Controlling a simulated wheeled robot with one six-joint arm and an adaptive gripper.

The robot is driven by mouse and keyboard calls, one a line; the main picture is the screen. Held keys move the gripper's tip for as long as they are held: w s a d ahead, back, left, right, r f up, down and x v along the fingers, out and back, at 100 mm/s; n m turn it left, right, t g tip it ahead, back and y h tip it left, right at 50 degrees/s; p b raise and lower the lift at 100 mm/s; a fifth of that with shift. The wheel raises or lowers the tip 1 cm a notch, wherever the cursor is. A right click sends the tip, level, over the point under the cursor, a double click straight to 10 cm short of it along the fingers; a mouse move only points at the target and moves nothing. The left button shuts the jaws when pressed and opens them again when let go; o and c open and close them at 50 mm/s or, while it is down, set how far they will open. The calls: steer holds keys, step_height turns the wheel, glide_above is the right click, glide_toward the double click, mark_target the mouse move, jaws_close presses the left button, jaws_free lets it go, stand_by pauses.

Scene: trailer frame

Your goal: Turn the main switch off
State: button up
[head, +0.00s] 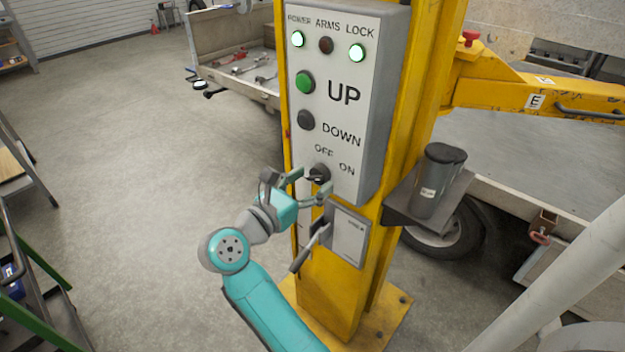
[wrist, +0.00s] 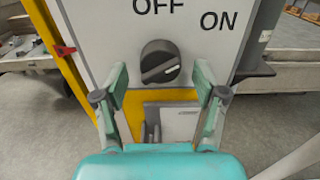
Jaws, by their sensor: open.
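The main switch (head: 318,174) is a black rotary knob low on the grey control box (head: 345,100), under the OFF and ON labels. In the wrist view the knob (wrist: 160,62) shows a pale line lying nearly level, its right end rising slightly toward the ON side. My gripper (head: 313,183) is open in front of the knob. In the wrist view its two fingertips (wrist: 160,76) stand left and right of the knob, with gaps on both sides. Whether the tips reach the knob's depth is hard to tell.
The POWER (head: 298,39) and LOCK (head: 357,52) lamps glow; the ARMS lamp (head: 326,45) is dark. A green UP button (head: 305,82) and dark DOWN button (head: 306,120) sit above the switch. A lever (head: 309,249) and small box (head: 347,236) are just below my gripper.

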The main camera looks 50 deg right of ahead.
steer(key=shift+d, duration=0.4)
steer(key=c, duration=1.1)
steer(key=shift+c, duration=0.2)
steer(key=shift+n, duration=0.3)
steer(key=n, duration=1.1)
steer(key=shift+s, duration=0.1)
steer(key=shift+n, duration=0.3)
